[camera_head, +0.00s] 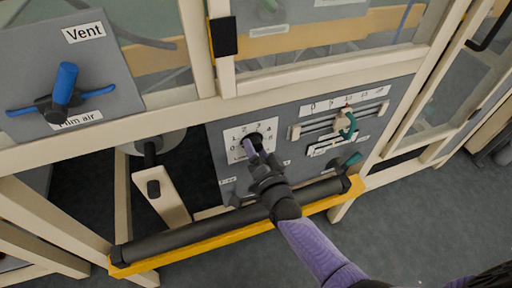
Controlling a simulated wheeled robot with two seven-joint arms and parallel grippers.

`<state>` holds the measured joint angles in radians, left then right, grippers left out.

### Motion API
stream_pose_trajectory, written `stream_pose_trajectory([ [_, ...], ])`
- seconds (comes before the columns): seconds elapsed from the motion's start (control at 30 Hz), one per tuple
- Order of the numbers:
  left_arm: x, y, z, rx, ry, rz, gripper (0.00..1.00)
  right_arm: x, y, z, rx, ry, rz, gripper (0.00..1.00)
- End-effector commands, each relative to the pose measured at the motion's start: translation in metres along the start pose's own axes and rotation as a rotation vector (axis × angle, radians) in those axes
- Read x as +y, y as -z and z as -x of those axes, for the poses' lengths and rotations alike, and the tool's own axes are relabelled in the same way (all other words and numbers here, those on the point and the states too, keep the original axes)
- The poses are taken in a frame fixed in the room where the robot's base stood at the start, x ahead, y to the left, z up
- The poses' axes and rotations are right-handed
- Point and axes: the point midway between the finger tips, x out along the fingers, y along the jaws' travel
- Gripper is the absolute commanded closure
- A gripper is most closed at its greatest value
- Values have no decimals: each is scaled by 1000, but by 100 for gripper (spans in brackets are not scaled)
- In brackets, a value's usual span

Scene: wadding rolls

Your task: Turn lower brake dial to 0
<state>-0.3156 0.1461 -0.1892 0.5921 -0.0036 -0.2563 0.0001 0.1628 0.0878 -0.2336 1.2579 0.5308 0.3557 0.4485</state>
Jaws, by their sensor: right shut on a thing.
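The brake dial has a white number plate (235,135) on the grey control panel, with a dark knob (257,138) at its middle. Small digits run around the plate; I cannot read the dial's exact setting. My right gripper (251,146) reaches in from the lower right on a purple arm, with its fingertips at the knob. It is shut on the knob, and the gripper hides part of the knob and the lower right of the plate. My left gripper is not in view.
A scale with a green handle (346,124) is right of the dial, and another green knob (354,159) sits below it. A dark roller (190,238) above a yellow bar (205,245) runs below the panel. A Vent panel with a blue handle (65,83) is upper left.

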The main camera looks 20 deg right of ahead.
Motion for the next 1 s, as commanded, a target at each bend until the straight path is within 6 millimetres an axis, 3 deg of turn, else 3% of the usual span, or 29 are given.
stream_pose_trajectory([
  [0.3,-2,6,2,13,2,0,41,1,-1,0,-6,-1,64,99],
  [0.7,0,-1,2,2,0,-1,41,1,-1,0,-6,-1,70,99],
  [0.73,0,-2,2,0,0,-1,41,1,-1,0,-6,-1,70,38],
  [0.9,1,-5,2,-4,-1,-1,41,1,-1,0,-5,-1,69,5],
  [1.0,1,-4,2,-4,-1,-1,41,0,0,0,-5,0,69,5],
])
